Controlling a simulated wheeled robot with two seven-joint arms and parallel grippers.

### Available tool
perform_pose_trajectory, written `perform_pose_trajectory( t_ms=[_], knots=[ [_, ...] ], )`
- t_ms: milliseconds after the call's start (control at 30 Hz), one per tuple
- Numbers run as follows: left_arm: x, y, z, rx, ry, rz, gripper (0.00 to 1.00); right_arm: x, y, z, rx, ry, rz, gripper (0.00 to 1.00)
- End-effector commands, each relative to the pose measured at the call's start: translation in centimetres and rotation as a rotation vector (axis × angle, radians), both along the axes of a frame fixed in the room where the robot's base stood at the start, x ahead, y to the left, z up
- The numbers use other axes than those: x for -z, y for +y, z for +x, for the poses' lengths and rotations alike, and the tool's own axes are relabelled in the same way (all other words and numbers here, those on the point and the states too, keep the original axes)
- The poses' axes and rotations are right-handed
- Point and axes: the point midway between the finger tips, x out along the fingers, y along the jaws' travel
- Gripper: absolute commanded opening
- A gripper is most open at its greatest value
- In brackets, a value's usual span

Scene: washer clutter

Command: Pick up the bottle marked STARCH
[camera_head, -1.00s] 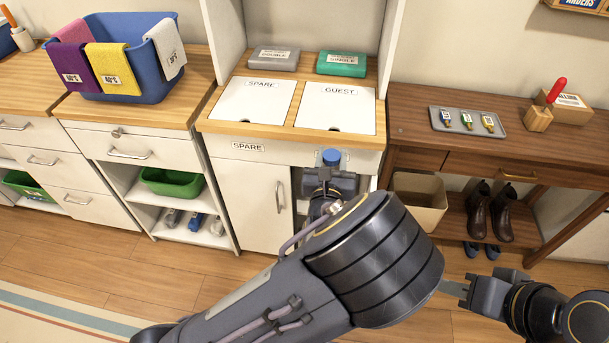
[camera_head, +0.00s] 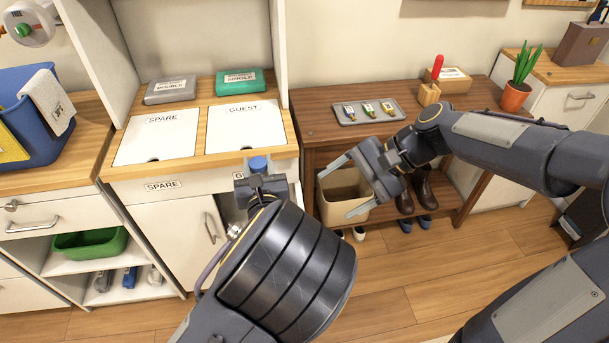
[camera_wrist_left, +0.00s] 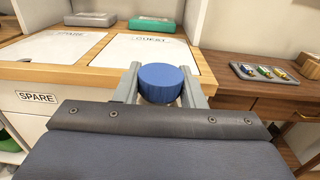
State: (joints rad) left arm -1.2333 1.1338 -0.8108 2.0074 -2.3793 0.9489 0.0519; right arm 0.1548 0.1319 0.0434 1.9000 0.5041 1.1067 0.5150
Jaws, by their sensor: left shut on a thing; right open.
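A bottle with a blue cap (camera_head: 258,164) is held by my left gripper (camera_head: 260,178). Its cap also shows between the two fingers in the left wrist view (camera_wrist_left: 161,84). The bottle's body and any label are hidden behind my gripper and arm, so I cannot read STARCH on it. My left gripper is shut on this bottle, in front of the counter edge below the GUEST lid. My right gripper (camera_head: 348,184) is open and empty, in front of the beige bin.
The wooden counter holds the white SPARE lid (camera_head: 158,137) and GUEST lid (camera_head: 246,126), with grey (camera_head: 170,90) and green (camera_head: 240,82) boxes behind. A brown table (camera_head: 310,128) at right carries a tray (camera_head: 341,116). A beige bin (camera_head: 336,203) stands below it.

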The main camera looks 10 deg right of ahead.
Motion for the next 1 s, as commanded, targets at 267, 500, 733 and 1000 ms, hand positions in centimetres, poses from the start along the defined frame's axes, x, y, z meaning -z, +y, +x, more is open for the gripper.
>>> perform_pose_trajectory(
  t_ms=[267, 500, 733, 1000],
  knots=[
    [-0.1, 0.0, 0.0, 0.0, -0.002, -0.001, 0.0, 4.8, 2.8, 8.6, 0.172, 0.382, 0.275, 0.75],
    [-0.1, 0.0, 0.0, 0.0, -0.002, -0.001, 0.0, 8.7, 4.5, 12.9, 0.269, 0.617, 0.44, 0.75],
    [-0.1, 0.0, 0.0, 0.0, -0.002, -0.001, 0.0, 10.1, 5.4, 14.1, 0.298, 0.692, 0.493, 0.75],
    [-0.1, 0.0, 0.0, 0.0, -0.002, -0.001, 0.0, 11.3, 9.2, 14.0, 0.294, 0.694, 0.492, 0.75]
  ],
)
